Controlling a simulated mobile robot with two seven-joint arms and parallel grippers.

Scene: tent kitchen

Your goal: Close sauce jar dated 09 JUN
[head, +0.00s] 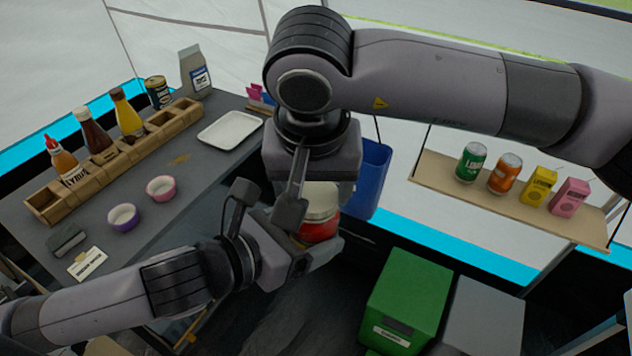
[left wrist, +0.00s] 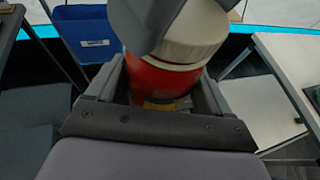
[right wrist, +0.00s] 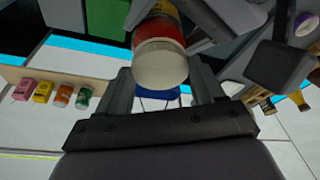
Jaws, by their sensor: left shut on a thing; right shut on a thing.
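The sauce jar (head: 319,229) is red with a white lid (head: 321,201), held in the air between my two grippers. My left gripper (head: 300,232) is shut on the jar body; the red body also shows between its fingers in the left wrist view (left wrist: 155,82). My right gripper (head: 312,200) comes from above and is shut on the lid, which shows between its fingers in the right wrist view (right wrist: 161,64). The lid sits on the jar's mouth; I cannot tell how tightly. A yellow label shows in part, and its date is not readable.
A dark counter (head: 190,205) at left carries a wooden rack (head: 50,203) of bottles, a white tray (head: 229,130) and two small bowls (head: 123,217). A blue bin (head: 372,180) is behind the jar. A shelf (head: 440,172) with cans and cartons is at right, above a green box (head: 410,290).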

